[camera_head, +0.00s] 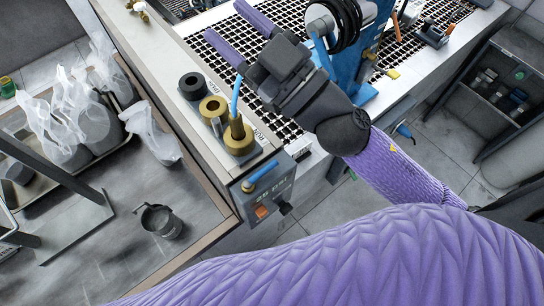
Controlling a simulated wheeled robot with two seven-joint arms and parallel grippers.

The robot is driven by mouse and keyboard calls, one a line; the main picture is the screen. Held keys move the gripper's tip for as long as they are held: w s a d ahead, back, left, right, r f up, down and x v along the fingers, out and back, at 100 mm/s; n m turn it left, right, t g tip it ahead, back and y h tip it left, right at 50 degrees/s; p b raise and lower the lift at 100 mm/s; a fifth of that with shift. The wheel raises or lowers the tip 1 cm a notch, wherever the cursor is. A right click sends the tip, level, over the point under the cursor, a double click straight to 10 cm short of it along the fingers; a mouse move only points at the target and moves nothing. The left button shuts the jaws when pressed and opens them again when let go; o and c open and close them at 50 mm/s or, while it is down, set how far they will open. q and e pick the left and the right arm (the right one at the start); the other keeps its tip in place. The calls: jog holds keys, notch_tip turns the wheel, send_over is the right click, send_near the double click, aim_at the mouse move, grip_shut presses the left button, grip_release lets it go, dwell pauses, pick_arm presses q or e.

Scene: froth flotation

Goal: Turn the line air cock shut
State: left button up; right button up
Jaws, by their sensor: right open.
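A blue lever (262,174) sits on the grey control box (268,195) at the bench corner, beneath a partly legible "PSI" marking. It looks like the line air cock, though I cannot read a label naming it. A brass fitting (238,137) stands on the bench top just above the box, with a thin blue tube (236,95) rising from it. My right gripper (224,21) is open and empty over the black grating, its two purple fingers spread toward the upper left. It is well above and apart from the blue lever in the picture. My left gripper is not in view.
An orange switch (261,211) and a black knob (285,208) share the box. A black ring (192,85) and a brass ring (213,106) stand nearby. A blue machine (362,95) is behind my right wrist. Bagged samples (152,135) and a dark cup (161,222) are at left.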

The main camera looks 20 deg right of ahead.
jog(key=s+a+n+g+y, duration=0.4)
jog(key=a+n+g+y, duration=0.15)
jog(key=n+g, duration=0.5)
jog(key=g+h, duration=0.8)
jog(key=h, duration=0.6)
send_near(268, 167)
jog(key=shift+n, duration=0.35)
jog(key=x, duration=0.8)
jog(key=shift+a+f+p, duration=0.1)
jog(key=shift+f+p, duration=0.1)
jog(key=shift+p, duration=0.1)
grip_shut()
